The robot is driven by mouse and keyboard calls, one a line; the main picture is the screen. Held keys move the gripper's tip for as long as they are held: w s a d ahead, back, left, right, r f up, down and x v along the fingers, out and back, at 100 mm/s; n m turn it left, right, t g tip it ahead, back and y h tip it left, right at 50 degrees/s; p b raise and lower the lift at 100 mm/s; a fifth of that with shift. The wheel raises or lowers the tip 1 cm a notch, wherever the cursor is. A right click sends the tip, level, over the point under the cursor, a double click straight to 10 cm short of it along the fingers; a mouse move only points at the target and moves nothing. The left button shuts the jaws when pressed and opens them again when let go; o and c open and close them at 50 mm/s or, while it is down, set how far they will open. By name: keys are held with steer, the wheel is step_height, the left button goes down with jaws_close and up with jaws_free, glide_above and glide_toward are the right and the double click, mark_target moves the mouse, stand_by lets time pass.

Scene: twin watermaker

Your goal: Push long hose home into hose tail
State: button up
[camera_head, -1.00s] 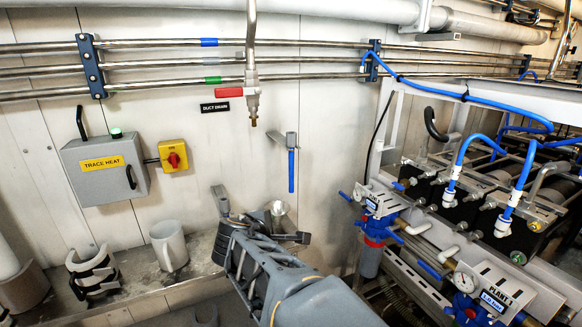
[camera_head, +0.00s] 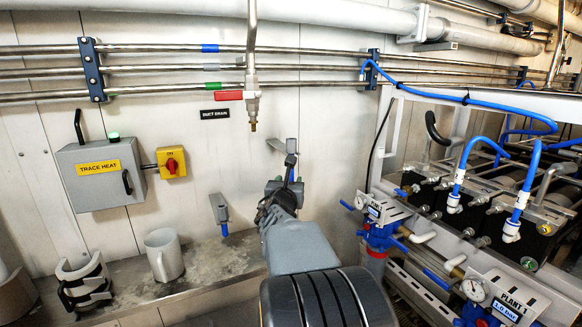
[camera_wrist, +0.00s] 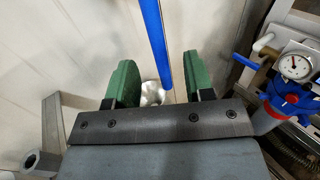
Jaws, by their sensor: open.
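The long hose (camera_head: 290,172) is a straight blue piece hanging upright under a grey wall bracket (camera_head: 276,147). In the wrist view the long hose (camera_wrist: 155,42) reaches down between my green fingers, with gaps on both sides. My gripper (camera_head: 286,186) is open around its lower part, partly hiding it in the head view; my gripper also shows in the wrist view (camera_wrist: 163,78). The hose tail (camera_head: 253,126) is the brass tip under the duct drain valve with a red handle (camera_head: 229,96), up and left of my gripper. Nothing is on it.
A short blue hose (camera_head: 224,229) hangs in another bracket at left. The plant valve block and gauge (camera_head: 473,288) are close on the right.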

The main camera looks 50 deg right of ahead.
mark_target(291, 176)
steer(key=shift+p+x, duration=0.95)
steer(key=shift+x, duration=3)
steer(key=shift+w+a+r, duration=0.1)
jaws_close()
